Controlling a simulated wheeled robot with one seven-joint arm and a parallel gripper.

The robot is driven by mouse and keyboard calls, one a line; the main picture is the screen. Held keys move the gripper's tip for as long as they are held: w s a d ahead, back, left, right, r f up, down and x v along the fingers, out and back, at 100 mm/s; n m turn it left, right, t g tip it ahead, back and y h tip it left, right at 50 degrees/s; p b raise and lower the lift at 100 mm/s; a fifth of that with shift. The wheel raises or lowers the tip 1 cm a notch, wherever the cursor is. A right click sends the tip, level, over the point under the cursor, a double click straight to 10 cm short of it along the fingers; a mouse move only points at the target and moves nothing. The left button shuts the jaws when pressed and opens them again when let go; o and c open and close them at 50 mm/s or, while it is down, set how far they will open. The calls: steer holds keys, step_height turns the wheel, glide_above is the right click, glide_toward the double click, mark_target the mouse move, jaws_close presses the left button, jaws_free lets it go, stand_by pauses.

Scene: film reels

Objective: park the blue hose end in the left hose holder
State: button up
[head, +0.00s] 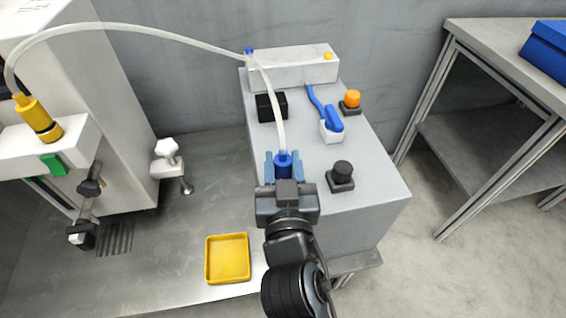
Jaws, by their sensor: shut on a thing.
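The blue hose end (283,165) is upright between the fingers of my gripper (283,169), which is shut on it above the near left part of the grey cabinet top (310,160). A pale hose (272,100) rises from it toward the back. A black block (271,107) sits at the left of the cabinet top, behind the gripper; it may be the left hose holder, but its opening cannot be made out. A white box (292,68) with a blue mark at left and a yellow mark at right stands at the back.
A blue-handled tool (325,110), an orange knob (351,99) and a black knob (342,172) stand right of the gripper. At left are a yellow hose end (38,118) on a white machine and a yellow tray (228,258). A pale hose arches across the upper left.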

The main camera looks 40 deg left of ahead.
steer(key=shift+f+b, duration=0.45)
steer(key=shift+f, duration=0.05)
steer(key=o, duration=0.8)
steer(key=shift+b+v, duration=1.35)
steer(key=shift+v, duration=4.15)
